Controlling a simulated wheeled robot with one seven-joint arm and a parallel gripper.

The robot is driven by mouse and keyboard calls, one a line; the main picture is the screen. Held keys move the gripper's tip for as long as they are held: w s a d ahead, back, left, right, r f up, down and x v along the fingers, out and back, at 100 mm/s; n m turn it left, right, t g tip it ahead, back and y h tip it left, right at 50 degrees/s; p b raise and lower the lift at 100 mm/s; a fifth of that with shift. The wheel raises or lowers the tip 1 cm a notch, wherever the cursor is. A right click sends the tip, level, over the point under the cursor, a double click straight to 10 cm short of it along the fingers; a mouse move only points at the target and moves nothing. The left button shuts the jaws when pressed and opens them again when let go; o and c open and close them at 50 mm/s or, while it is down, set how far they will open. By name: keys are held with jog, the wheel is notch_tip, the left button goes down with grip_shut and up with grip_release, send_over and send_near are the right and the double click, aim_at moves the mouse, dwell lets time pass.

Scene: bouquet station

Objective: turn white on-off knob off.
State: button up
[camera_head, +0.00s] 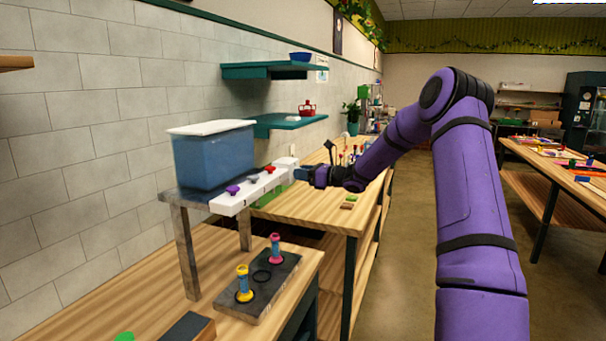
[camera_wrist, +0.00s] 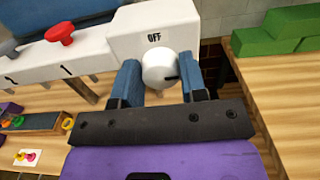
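The white on-off knob (camera_wrist: 158,70) is on the front of a white block (camera_wrist: 155,25) with an "OFF" label above the knob. My gripper (camera_wrist: 160,80) has one blue finger close against each side of the knob, with no clear gap. In the head view, my gripper (camera_head: 300,174) is at the right end of the white dispenser bar (camera_head: 232,202), and the knob is hidden there.
A blue tank (camera_head: 213,158) stands on a metal stand behind the bar, which carries red and purple knobs. A grey tray (camera_head: 258,295) with a yellow and a pink holder is below. Green blocks (camera_wrist: 265,42) lie right of the knob.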

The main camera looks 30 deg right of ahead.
jog(key=shift+c, duration=1.2)
jog(key=n, duration=1.7)
jog(key=shift+s+a+f+n, duration=0.15)
jog(key=shift+f+n, duration=0.15)
jog(key=shift+n, duration=0.1)
jog(key=o, duration=0.9)
